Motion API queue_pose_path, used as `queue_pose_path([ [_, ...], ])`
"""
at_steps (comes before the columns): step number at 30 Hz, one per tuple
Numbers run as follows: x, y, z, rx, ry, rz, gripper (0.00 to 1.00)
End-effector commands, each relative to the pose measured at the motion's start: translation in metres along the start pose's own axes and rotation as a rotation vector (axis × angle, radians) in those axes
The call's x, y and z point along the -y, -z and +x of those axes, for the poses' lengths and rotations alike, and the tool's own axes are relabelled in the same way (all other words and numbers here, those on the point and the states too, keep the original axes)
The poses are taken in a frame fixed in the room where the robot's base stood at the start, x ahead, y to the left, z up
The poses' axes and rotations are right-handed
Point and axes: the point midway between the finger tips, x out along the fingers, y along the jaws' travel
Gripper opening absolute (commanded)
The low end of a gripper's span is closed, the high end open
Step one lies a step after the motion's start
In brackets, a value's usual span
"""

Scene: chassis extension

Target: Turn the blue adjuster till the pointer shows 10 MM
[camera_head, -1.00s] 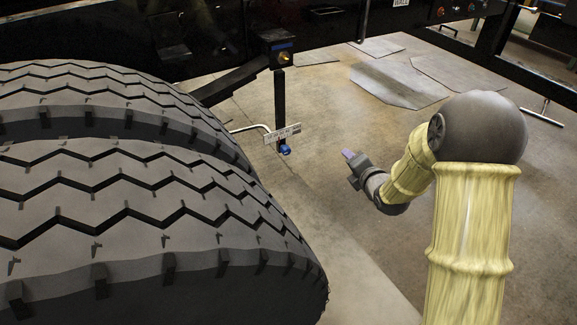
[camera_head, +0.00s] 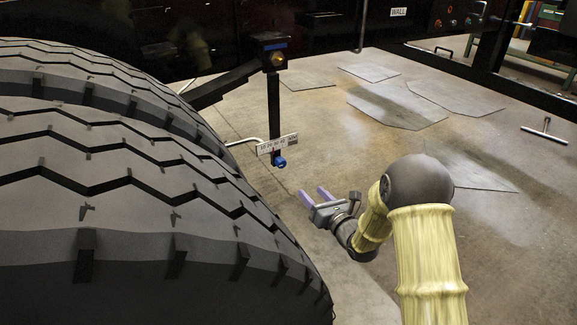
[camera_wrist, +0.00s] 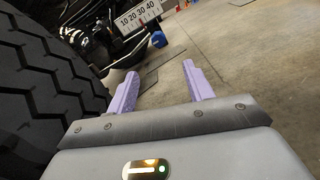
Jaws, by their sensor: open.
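The blue adjuster (camera_head: 280,162) is a small knob under a white scale plate (camera_head: 277,144) on a dark vertical post. In the wrist view the blue adjuster (camera_wrist: 159,39) shows ahead of the fingers, and the scale (camera_wrist: 139,18) reads 10 20 30 40. I cannot make out the pointer in either view. My gripper (camera_head: 316,196) is open and empty, with two purple fingers apart. It is below and to the right of the adjuster in the head view, not touching it. The fingers (camera_wrist: 158,86) also show in the wrist view with nothing between them.
Large black tyres (camera_head: 120,190) fill the left, close to my gripper. A dark arm (camera_head: 228,82) joins the post above the scale. Flat grey sheets (camera_head: 400,105) and a T-shaped tool (camera_head: 544,130) lie on the floor to the right. The floor between is open.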

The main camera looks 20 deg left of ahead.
Motion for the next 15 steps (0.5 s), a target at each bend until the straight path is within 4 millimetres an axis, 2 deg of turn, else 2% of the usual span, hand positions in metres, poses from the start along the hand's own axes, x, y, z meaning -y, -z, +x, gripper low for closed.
queue_pose_path([
  [8, 0.004, 0.002, 0.021, 0.004, 0.004, -0.001, 0.52],
  [15, 0.010, 0.001, 0.059, 0.006, 0.013, 0.000, 0.52],
])
